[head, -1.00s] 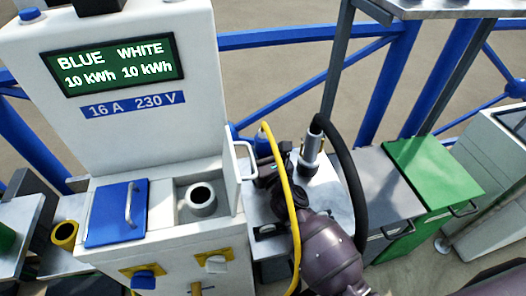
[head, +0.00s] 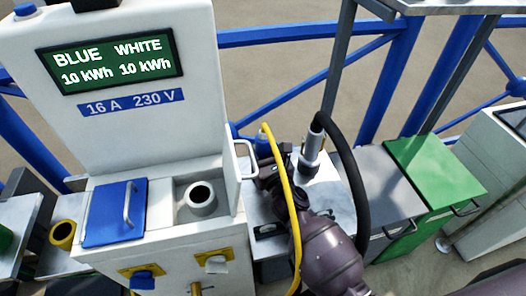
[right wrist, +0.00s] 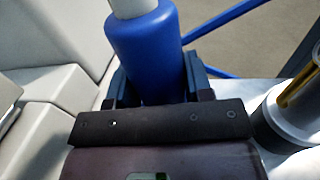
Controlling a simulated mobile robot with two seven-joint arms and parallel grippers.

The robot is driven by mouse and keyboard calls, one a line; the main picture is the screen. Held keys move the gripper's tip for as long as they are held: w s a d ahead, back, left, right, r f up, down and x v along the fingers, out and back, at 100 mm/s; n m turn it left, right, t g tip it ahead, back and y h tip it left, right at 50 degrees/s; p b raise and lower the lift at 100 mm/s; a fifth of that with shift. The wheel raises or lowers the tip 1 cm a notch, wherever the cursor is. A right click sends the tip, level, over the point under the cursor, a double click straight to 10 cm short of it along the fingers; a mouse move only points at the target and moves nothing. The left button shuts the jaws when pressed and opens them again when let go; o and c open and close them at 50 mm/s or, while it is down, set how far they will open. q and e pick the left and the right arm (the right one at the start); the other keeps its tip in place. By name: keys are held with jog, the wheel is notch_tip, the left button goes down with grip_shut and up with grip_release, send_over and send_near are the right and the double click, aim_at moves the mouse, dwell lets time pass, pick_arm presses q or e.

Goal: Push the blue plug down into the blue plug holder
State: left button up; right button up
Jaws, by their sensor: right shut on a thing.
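The blue plug (head: 262,148) stands roughly upright between the fingers of my right gripper (head: 268,172), with the yellow cable (head: 280,165) rising from its top and looping down. In the right wrist view the blue plug (right wrist: 152,50) fills the gap between the two dark fingers (right wrist: 155,85), which are shut on it. Its lower end is hidden behind the gripper. I cannot make out the blue plug holder; the gripper and arm cover the spot below the plug. I cannot tell how deep the plug sits. My left gripper is not in view.
The white power pedestal (head: 150,60) stands close at left, with a blue lid (head: 115,212), an open grey socket (head: 201,195) and a white handle (head: 247,160). A grey plug with black hose (head: 311,150) stands just right of my gripper. A yellow ring holder (head: 63,234) is far left.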

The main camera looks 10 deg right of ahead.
jog(key=shift+f, duration=0.15)
jog(key=o, duration=0.8)
jog(key=shift+o, duration=0.2)
jog(key=shift+s, duration=0.1)
jog(key=shift+s+d, duration=0.2)
jog(key=shift+s, duration=1.05)
jog(key=shift+s+d+p, duration=0.15)
jog(key=shift+s+p, duration=0.25)
jog(key=shift+s, duration=0.95)
jog(key=shift+s+d, duration=0.2)
jog(key=shift+s, duration=1.4)
jog(key=shift+s+d, duration=0.2)
jog(key=shift+s, duration=1)
